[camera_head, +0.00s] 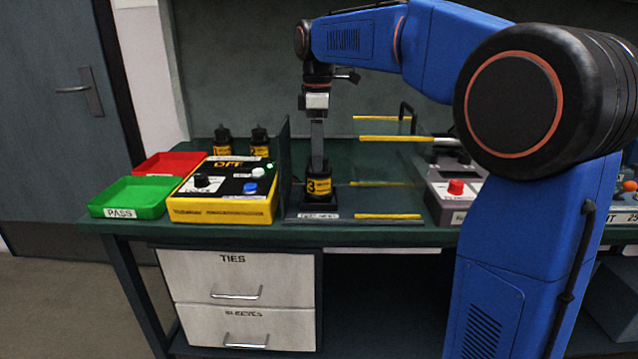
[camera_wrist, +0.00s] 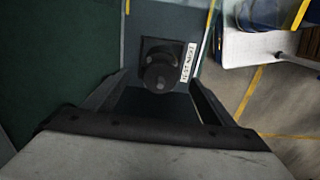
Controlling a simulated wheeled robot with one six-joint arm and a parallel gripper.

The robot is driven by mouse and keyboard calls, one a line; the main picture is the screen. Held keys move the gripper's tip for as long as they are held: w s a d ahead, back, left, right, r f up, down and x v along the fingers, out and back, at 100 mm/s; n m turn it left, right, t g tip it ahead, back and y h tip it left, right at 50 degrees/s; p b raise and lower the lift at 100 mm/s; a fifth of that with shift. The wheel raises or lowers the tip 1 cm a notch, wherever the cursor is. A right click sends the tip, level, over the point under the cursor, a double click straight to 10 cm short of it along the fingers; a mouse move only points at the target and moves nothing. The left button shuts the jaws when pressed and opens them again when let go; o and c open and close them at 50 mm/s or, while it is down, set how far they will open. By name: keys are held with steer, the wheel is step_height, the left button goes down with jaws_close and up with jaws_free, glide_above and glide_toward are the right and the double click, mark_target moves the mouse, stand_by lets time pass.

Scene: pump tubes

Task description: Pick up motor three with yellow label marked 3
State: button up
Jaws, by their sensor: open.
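Motor three (camera_head: 319,186) is a black cylinder with a yellow label marked 3, upright in a dark square base on the bench, in the middle of the head view. My gripper (camera_head: 318,158) points straight down over it, its fingers at or just above the motor's top. In the wrist view the motor (camera_wrist: 160,76) shows from above as a round dark top, beyond and between the open fingers of my gripper (camera_wrist: 152,92). I cannot tell whether the fingers touch it.
Two more yellow-labelled motors (camera_head: 222,142) stand behind the yellow control box (camera_head: 225,190). A green PASS tray (camera_head: 130,198) and a red tray (camera_head: 168,164) are at the left. A dark upright panel (camera_head: 284,165) stands close left of motor three. Yellow bars (camera_head: 388,216) lie to the right.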

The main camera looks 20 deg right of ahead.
mark_target(319, 175)
steer(key=shift+d+f, duration=0.15)
steer(key=shift+f, duration=3.5)
steer(key=shift+c, duration=0.3)
steer(key=shift+r, duration=0.1)
jaws_close()
